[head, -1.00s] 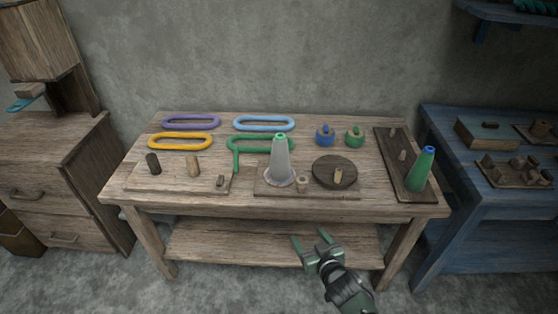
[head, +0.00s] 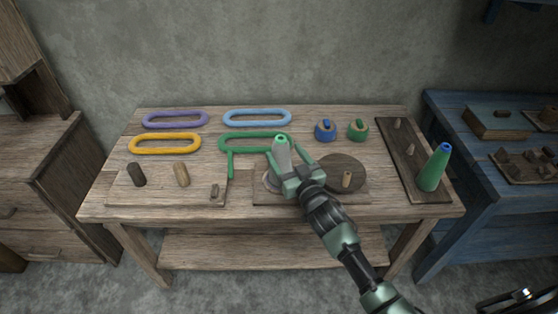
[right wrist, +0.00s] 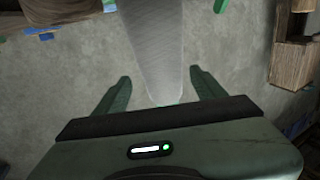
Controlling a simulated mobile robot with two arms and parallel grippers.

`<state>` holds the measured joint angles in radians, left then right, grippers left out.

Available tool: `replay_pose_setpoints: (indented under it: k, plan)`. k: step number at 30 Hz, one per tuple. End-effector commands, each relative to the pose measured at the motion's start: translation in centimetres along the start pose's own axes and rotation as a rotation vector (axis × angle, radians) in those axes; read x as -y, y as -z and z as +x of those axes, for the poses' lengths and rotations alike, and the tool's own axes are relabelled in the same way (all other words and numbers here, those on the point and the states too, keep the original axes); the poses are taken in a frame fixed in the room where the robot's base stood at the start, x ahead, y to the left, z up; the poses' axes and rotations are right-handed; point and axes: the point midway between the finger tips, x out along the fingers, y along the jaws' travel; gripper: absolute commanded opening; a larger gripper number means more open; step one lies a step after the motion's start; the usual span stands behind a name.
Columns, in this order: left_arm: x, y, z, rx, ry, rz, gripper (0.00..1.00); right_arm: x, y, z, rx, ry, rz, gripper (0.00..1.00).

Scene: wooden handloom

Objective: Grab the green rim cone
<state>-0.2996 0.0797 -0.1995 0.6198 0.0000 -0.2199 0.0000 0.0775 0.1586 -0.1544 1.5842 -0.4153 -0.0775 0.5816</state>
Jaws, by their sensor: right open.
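The green rim cone (head: 283,157) is a pale grey cone with a green ring at its narrow top. It stands upright on a small wooden board at the middle front of the table. My right gripper (head: 287,153) is open, with one finger on each side of the cone's upper part. In the right wrist view the cone (right wrist: 155,45) runs between the open fingers of my right gripper (right wrist: 160,78), with visible gaps on both sides. The gripper hides part of the cone's lower body and base. My left gripper is not in view.
A green cone with a blue top (head: 433,170) stands on a board at the right. A round dark disc (head: 345,168) lies just right of my gripper. Behind are a green loop (head: 232,143), a light blue loop (head: 257,118) and blue and green knobs (head: 325,130).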

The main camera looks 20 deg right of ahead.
Motion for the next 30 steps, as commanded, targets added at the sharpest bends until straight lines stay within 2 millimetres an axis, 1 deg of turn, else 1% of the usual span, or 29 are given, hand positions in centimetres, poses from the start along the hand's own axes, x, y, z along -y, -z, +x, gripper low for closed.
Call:
replay_pose_setpoints:
  k: [1, 2, 5, 8, 12, 16, 20, 21, 23, 24, 26, 27, 28, 30]
  plan:
    - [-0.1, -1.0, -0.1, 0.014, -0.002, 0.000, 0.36, 0.0, 0.1, 0.6, 0.000, 0.000, 0.000, 0.71]
    - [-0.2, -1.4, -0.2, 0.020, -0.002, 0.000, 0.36, 0.1, 0.2, 1.0, -0.001, 0.000, 0.001, 0.71]
    - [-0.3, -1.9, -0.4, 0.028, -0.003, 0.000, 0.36, 0.2, 0.4, 2.4, -0.001, 0.000, 0.002, 0.71]
    - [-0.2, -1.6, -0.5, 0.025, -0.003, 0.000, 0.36, 0.4, 0.5, 3.9, -0.001, 0.000, 0.001, 0.71]
    - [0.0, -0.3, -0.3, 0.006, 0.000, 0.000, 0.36, 0.4, 0.2, 5.4, 0.001, 0.000, 0.002, 0.71]
    - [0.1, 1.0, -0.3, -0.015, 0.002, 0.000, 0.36, 0.4, 0.3, 5.7, 0.000, 0.000, 0.001, 0.71]
    - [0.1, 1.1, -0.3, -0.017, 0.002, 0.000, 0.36, 0.4, 0.3, 5.7, 0.001, 0.000, 0.001, 0.71]
    - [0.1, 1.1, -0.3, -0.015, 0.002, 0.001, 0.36, 0.4, 0.3, 5.7, 0.001, 0.000, 0.001, 0.65]
    - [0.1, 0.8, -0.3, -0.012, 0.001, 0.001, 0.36, 0.4, 0.2, 5.7, 0.001, 0.000, 0.001, 0.48]
    - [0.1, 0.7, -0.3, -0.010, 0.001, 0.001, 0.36, 0.3, 0.2, 5.7, 0.001, 0.000, 0.001, 0.37]
    - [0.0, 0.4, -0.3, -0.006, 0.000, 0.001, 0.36, 0.3, 0.2, 5.7, 0.001, 0.000, 0.001, 0.21]
    - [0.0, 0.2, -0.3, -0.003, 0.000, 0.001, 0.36, 0.3, 0.2, 5.7, 0.001, 0.000, 0.001, 0.10]
    - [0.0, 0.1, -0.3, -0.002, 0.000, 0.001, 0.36, 0.3, 0.2, 5.7, 0.001, 0.000, 0.001, 0.01]
    - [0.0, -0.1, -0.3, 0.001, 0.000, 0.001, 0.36, 0.3, 0.2, 5.7, 0.001, 0.000, 0.001, 0.00]
